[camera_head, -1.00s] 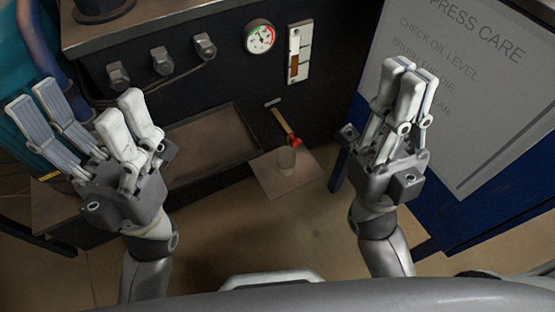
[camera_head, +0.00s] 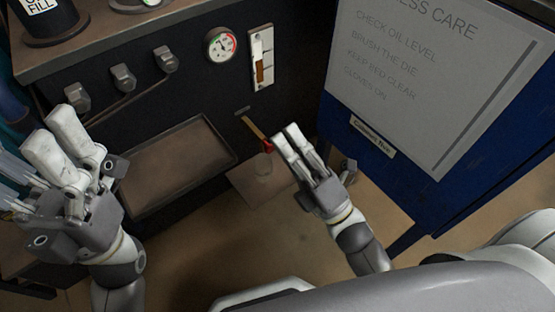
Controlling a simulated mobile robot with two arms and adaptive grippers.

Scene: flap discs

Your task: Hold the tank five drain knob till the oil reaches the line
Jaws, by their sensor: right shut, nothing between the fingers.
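A drain lever with a yellow handle and a red knob (camera_head: 267,147) sticks out of the dark machine front. My right gripper (camera_head: 286,138) is shut and empty, its fingertips just right of the red knob; I cannot tell whether they touch it. The sight glass (camera_head: 261,58) stands upright on the machine, with brown oil in its lower part; its mark is too small to read clearly.
A round gauge (camera_head: 220,44) sits left of the sight glass. Several grey knobs (camera_head: 123,77) line the front above an empty tray (camera_head: 178,165). A blue cabinet (camera_head: 350,120) with a care notice (camera_head: 430,80) stands on the right. A black container (camera_head: 45,20) stands on top.

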